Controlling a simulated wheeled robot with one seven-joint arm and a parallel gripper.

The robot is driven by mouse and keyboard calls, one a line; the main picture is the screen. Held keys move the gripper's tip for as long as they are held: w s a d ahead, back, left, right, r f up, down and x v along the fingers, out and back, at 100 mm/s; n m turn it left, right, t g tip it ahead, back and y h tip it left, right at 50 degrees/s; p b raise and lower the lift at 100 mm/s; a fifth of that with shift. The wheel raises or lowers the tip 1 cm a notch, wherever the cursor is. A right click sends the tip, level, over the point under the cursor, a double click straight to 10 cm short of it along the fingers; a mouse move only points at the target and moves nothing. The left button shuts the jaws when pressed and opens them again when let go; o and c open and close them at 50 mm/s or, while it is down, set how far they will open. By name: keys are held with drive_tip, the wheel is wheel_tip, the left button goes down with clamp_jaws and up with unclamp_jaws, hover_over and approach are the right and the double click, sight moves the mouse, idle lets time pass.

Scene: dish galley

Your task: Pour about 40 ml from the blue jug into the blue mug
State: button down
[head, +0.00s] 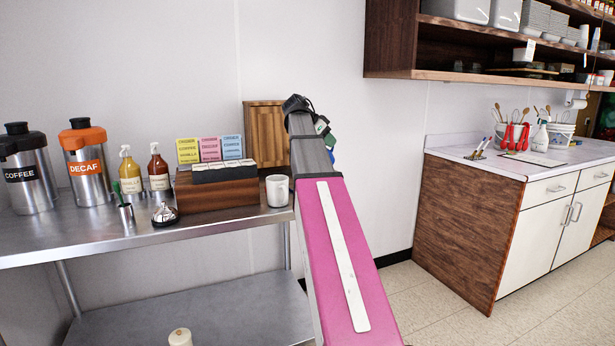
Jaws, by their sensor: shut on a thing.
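My arm rises from the bottom of the head view and hides what lies behind it. My gripper's fingertips do not show; they are hidden behind the arm. Small dark, green and blue parts show at the arm's far end, and I cannot tell whether the blue patch belongs to the blue jug. No blue jug or blue mug can be made out for certain. A white mug (278,191) stands upright on the right end of the steel table (225,214), just left of my arm.
A wooden rack (215,194) with cards, a bell (164,214), a steel cup (127,216), two syrup bottles (158,170), a decaf urn (86,165) and a coffee urn (29,170) crowd the table. A counter (520,158) stands right, beneath a wall shelf (495,79). Floor between is clear.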

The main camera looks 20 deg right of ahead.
drive_tip(key=shift+a+f+h, duration=0.15)
drive_tip(key=shift+a+h, duration=0.25)
drive_tip(key=shift+h, duration=0.4)
drive_tip(key=shift+a+f+h, duration=0.1)
drive_tip(key=shift+a+h, duration=0.3)
drive_tip(key=shift+h, duration=0.4)
drive_tip(key=shift+d+r+h+p, duration=0.2)
drive_tip(key=shift+d+h+p, duration=0.35)
drive_tip(key=shift+d, duration=0.55)
drive_tip(key=shift+r+p, duration=0.15)
drive_tip(key=shift+p, duration=0.3)
idle(0.5)
drive_tip(key=shift+d+f+y, duration=0.25)
drive_tip(key=shift+d+y, duration=0.2)
drive_tip(key=shift+y, duration=0.2)
drive_tip(key=y, duration=0.1)
drive_tip(key=d+y, duration=0.1)
drive_tip(key=y, duration=0.1)
drive_tip(key=d+y, duration=0.1)
drive_tip(key=y, duration=0.1)
drive_tip(key=shift+s+b, duration=0.1)
drive_tip(key=shift+b, duration=0.2)
idle(0.5)
